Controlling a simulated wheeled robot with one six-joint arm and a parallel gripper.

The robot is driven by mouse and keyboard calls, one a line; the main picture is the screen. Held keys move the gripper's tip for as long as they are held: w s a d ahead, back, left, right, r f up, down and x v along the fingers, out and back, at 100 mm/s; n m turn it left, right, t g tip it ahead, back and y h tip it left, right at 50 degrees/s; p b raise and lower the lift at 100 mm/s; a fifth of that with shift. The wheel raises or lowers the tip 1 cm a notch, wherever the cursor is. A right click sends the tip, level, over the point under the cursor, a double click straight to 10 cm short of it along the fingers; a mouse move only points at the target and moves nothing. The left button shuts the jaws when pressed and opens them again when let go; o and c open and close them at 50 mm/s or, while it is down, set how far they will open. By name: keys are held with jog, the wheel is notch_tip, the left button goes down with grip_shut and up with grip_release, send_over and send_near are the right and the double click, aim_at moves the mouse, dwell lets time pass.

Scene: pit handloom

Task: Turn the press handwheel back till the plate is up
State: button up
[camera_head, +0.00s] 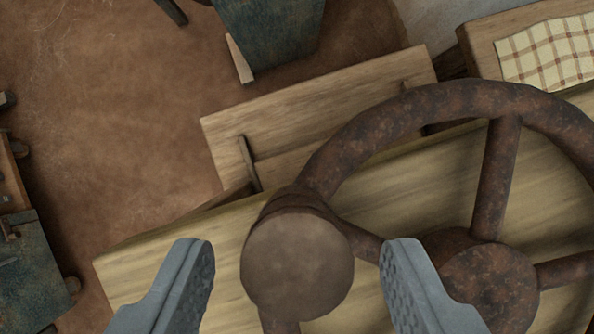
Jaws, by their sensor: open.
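The press handwheel (505,180) is a rusty brown wheel with spokes and a round hub (487,286), filling the right side of the view. A thick round handle knob (298,264) stands up from its rim at the lower middle. My gripper (295,265) is open, one finger on each side of the knob, with a visible gap on both sides. Whether the fingers are level with the knob is hard to tell. The pale wooden beam (150,262) of the press lies beneath the wheel. The press plate cannot be made out.
A wooden board (320,105) lies lower, beyond the beam. A checked cloth (548,52) lies on a wooden piece at top right. Dark blue-green objects stand at the top (268,30) and lower left (35,275). Brown earthen floor (110,120) is open at left.

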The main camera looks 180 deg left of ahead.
jog(key=shift+x, duration=1.75)
jog(key=shift+c, duration=0.4)
grip_shut()
